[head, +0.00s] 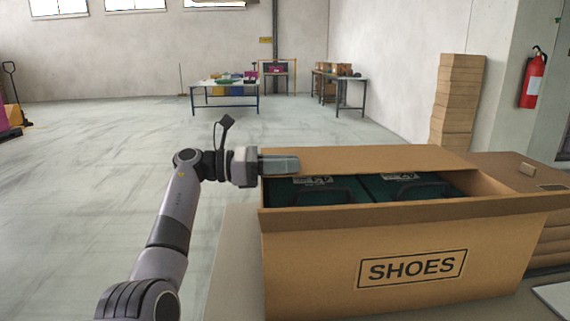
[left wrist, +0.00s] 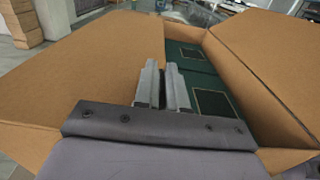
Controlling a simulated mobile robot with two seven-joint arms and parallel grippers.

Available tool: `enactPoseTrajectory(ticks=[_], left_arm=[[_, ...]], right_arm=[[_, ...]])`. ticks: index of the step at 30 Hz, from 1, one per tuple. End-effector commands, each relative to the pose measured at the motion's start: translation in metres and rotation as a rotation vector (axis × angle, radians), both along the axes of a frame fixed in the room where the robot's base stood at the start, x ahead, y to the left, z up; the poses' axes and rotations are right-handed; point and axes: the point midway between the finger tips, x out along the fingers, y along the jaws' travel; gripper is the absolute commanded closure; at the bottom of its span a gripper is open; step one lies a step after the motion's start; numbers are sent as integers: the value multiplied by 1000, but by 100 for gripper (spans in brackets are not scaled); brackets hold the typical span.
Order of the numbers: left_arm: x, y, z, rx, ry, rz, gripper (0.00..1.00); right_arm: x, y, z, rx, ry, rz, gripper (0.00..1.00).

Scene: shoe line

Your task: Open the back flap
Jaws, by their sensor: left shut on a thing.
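The brown cardboard box marked SHOES (head: 390,275) stands on the table at the right of the head view. Its back flap (head: 380,157) lies inward over the rear part of the opening; it fills the left of the left wrist view (left wrist: 95,75). My left gripper (head: 290,165) is at the left end of the box, shut on the back flap's free edge. Its fingers also show in the left wrist view (left wrist: 162,85). Dark green shoe boxes (head: 315,190) lie inside, partly covered by the flap. My right gripper is not in view.
The front flap (head: 400,211) runs along the near rim, and slopes outward in the left wrist view (left wrist: 270,65). A stack of flat cardboard (head: 510,170) is close on the right.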

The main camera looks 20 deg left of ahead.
Motion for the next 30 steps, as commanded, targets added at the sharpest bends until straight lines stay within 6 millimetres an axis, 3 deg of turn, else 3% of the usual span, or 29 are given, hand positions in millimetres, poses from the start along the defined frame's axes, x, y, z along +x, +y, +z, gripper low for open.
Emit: enactPoseTrajectory(ticks=[14,21,24,30], left_arm=[[1,2,8,-11,30,3,100],[5,4,32,-57,147,4,100],[9,6,46,-87,218,4,100],[19,9,64,-144,347,3,100]], right_arm=[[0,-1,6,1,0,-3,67],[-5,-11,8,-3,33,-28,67],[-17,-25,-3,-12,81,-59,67],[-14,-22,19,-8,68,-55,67]])
